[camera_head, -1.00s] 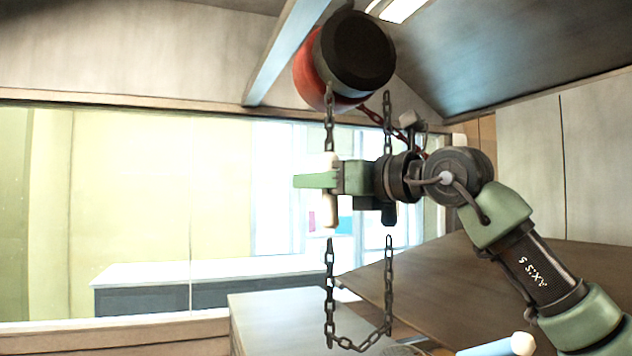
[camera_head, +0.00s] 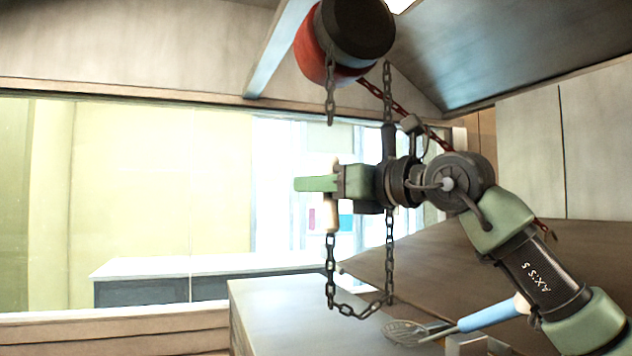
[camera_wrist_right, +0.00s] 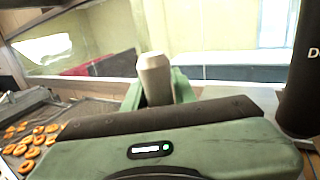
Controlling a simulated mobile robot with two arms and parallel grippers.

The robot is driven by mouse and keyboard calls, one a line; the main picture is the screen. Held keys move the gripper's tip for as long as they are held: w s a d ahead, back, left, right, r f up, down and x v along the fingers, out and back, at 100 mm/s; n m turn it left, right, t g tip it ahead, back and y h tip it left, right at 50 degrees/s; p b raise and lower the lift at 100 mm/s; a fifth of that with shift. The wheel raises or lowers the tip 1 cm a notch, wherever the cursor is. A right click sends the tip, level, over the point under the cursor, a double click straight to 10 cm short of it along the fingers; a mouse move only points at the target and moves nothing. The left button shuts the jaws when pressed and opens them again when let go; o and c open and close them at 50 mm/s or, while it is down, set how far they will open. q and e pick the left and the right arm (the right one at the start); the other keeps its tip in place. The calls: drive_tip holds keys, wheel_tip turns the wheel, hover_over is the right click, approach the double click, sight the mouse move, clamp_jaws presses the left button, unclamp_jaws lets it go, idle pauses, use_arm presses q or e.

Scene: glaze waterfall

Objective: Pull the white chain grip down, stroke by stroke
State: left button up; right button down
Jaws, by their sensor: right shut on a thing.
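My right gripper (camera_head: 316,184) is shut on the white chain grip (camera_head: 332,214), whose lower end shows below the green fingers in the head view. In the right wrist view the pale grip (camera_wrist_right: 155,78) stands upright between the fingers. The dark chain (camera_head: 331,262) hangs in a loop under the grip and rises on the right (camera_head: 389,240), partly behind my wrist. Above, it hangs from a red and black hoist (camera_head: 345,40). A short stretch of chain just above the grip does not show. My left gripper is not in view.
A counter (camera_head: 275,300) lies below the chain loop. On it is a skimmer with a blue handle (camera_head: 490,316). A window ledge (camera_head: 190,267) is behind. In the wrist view, orange rings (camera_wrist_right: 25,148) lie on a rack at left, and a dark cylinder (camera_wrist_right: 300,90) stands at right.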

wheel_tip(320, 180, down, 12)
drive_tip(key=b, duration=0.8)
drive_tip(key=shift+a+r, duration=0.15)
drive_tip(key=c, duration=1.1)
unclamp_jaws()
drive_tip(key=shift+r, duration=0.25)
drive_tip(key=b+v, duration=0.2)
drive_tip(key=v, duration=0.6)
drive_tip(key=shift+w+b, duration=0.1)
drive_tip(key=shift+b, duration=0.2)
